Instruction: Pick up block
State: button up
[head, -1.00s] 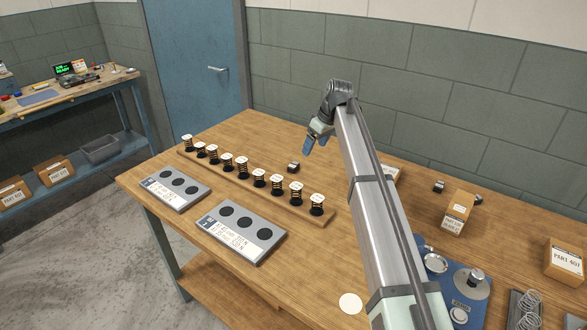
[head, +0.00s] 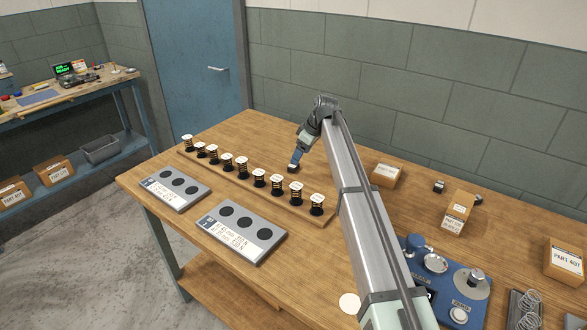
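A small block (head: 292,168), dark with a pale top in the earlier view, sits on the wooden table behind the row of springs. The fingers hide most of the block. At this size I cannot tell whether the fingers are apart or closed on it.
A wooden rail (head: 240,187) with several upright springs stands just in front of my gripper. Two grey plates with dark round recesses, a near one (head: 264,249) and a far one (head: 155,184), lie before it. Cardboard boxes (head: 387,174) and a blue fixture (head: 437,262) are at the right.

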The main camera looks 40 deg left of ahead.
aim_at(293, 167)
jog(key=shift+a+x, duration=0.2)
jog(key=shift+x, duration=3)
jog(key=shift+r, duration=0.1)
jog(key=c, duration=1.2)
jog(key=shift+c, duration=0.6)
jog(key=shift+r, duration=0.15)
